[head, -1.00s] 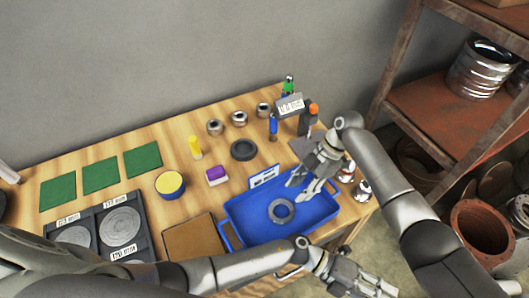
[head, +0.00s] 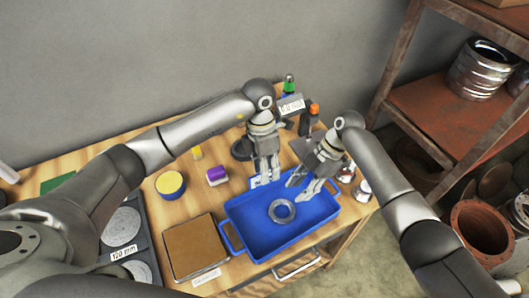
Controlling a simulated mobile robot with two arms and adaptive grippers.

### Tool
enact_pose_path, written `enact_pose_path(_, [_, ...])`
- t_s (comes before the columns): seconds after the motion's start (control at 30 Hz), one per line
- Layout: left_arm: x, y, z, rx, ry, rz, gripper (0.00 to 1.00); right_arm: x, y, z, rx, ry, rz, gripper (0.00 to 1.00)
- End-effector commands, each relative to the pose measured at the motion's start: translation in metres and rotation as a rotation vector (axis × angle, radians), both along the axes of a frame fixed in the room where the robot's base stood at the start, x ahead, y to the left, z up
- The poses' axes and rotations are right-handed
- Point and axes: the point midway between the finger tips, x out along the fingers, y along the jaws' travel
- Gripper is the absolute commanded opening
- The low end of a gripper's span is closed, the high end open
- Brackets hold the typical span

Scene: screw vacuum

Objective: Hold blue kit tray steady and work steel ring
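The blue kit tray (head: 258,244) lies near the front right of the workbench. The steel ring (head: 272,213) lies flat on the tray floor, with bare tray around it. My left gripper (head: 264,182) points down at the tray's back rim, its fingers apart. I cannot tell whether it touches the rim, which is partly hidden there. My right gripper (head: 299,191) is open and empty over the tray's back right part, above and right of the ring. It is apart from the ring.
A brown-topped square plate (head: 194,246) sits just left of the tray. A yellow-topped blue tub (head: 170,184) and a purple-and-white block (head: 216,175) stand behind it. Bottles (head: 310,118) stand at the back. A rusty shelf (head: 440,125) rises at right. My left arm hides much of the bench's left.

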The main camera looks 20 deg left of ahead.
Motion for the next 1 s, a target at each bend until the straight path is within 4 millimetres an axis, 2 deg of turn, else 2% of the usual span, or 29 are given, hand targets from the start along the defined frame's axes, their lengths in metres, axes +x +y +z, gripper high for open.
enact_pose_path(0.03, [0.013,0.005,0.004,0.041,-0.035,0.034,0.32,0.0,0.0,0.0,0.0,0.0,0.0,0.36])
enact_pose_path(0.13, [0.028,0.013,0.009,0.096,-0.079,0.09,0.32,0.0,0.0,0.0,0.0,0.0,0.0,0.36])
enact_pose_path(0.33, [0.037,0.018,0.005,0.13,-0.11,0.129,0.32,0.0,0.0,0.0,0.0,0.0,0.0,0.36])
enact_pose_path(0.47, [0.037,0.017,-0.013,0.13,-0.107,0.129,0.32,0.0,0.0,0.0,0.0,0.0,0.0,0.36])
enact_pose_path(0.8, [0.036,0.017,-0.073,0.129,-0.106,0.127,0.32,0.0,0.0,0.0,0.0,0.0,0.0,0.36])
enact_pose_path(1.0, [0.037,0.017,-0.092,0.128,-0.108,0.126,0.32,0.0,0.0,0.0,0.0,0.0,0.0,0.36])
